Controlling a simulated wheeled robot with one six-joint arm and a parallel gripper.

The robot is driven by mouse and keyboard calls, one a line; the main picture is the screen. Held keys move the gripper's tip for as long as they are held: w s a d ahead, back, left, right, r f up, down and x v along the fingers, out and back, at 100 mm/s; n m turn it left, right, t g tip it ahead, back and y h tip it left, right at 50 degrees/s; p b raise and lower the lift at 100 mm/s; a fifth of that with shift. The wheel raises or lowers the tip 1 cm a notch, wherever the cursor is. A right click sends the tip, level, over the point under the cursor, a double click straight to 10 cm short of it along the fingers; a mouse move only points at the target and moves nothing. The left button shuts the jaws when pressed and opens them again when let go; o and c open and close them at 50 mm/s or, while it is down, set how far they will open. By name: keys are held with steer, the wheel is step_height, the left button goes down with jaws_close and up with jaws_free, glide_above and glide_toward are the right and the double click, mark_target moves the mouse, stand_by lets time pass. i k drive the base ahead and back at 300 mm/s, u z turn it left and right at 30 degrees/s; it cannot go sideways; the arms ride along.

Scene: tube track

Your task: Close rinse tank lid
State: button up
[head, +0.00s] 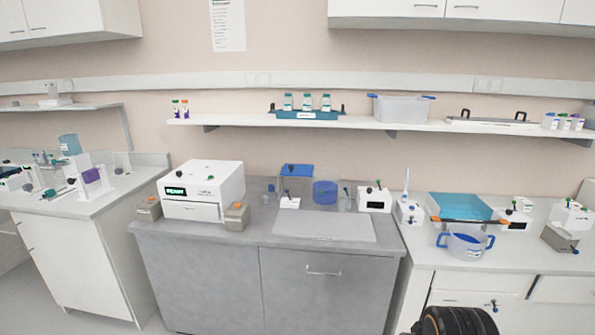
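I cannot tell for certain which vessel is the rinse tank. On the right counter in the head view stands a wide bath (470,206) with a teal top surface and a dark bar with orange ends along its front. In front of it is a clear tub with blue handles (466,242) and blue contents. On the middle bench is a clear box with a blue top (296,171), beside a clear container of blue liquid (325,192). A flat white panel with dark handles (494,122) lies on the shelf. My gripper is not in view; only a dark ribbed part of my arm shows at the bottom.
A white machine with a green display (202,190) stands on the middle bench between two beige boxes. A pale flat board (325,225) lies bare at the bench front. The wall shelf (230,121) holds a bottle rack (306,113) and a clear bin (402,108).

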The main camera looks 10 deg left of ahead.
mark_target(298, 167)
steer(key=u, duration=0.4)
steer(key=i, duration=0.45)
steer(key=u, duration=1.1)
steer(key=i, duration=1.55)
steer(key=z, duration=0.45)
